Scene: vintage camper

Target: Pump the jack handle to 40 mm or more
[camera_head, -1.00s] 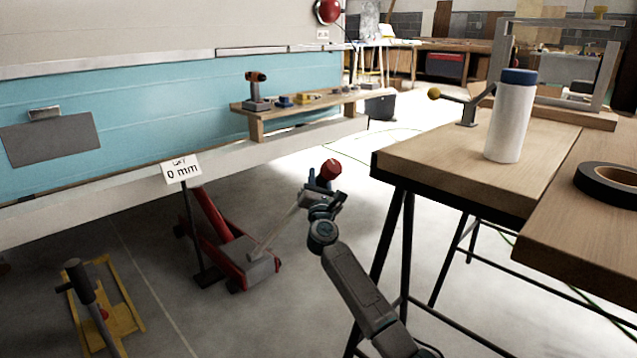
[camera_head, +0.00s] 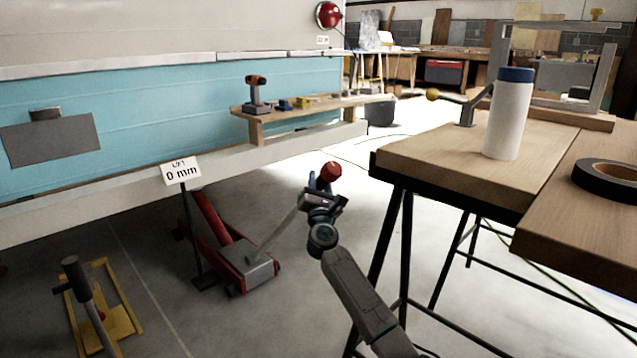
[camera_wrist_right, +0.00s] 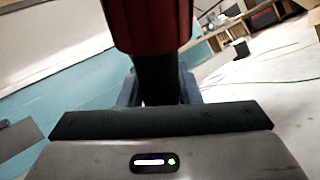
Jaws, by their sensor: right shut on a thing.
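A red floor jack (camera_head: 222,238) with a grey block at its near end stands on the floor beside the camper. Its grey handle (camera_head: 280,234) slopes up to the right and ends in a red grip (camera_head: 330,170). My right gripper (camera_head: 322,186) is shut on the handle, just below the red grip. In the right wrist view the red grip (camera_wrist_right: 150,22) is close up, with a dark shaft below it between my fingers (camera_wrist_right: 158,88). A white sign (camera_head: 181,171) on a dark post reads "LIFT 0 mm". My left gripper is not in view.
A yellow frame (camera_head: 125,306) with a dark-headed upright handle lies on the floor at bottom left. A wooden workbench (camera_head: 440,170) on dark legs stands right of my arm, holding a white bottle (camera_head: 508,120) and black tape roll (camera_head: 612,182). Floor around the handle is clear.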

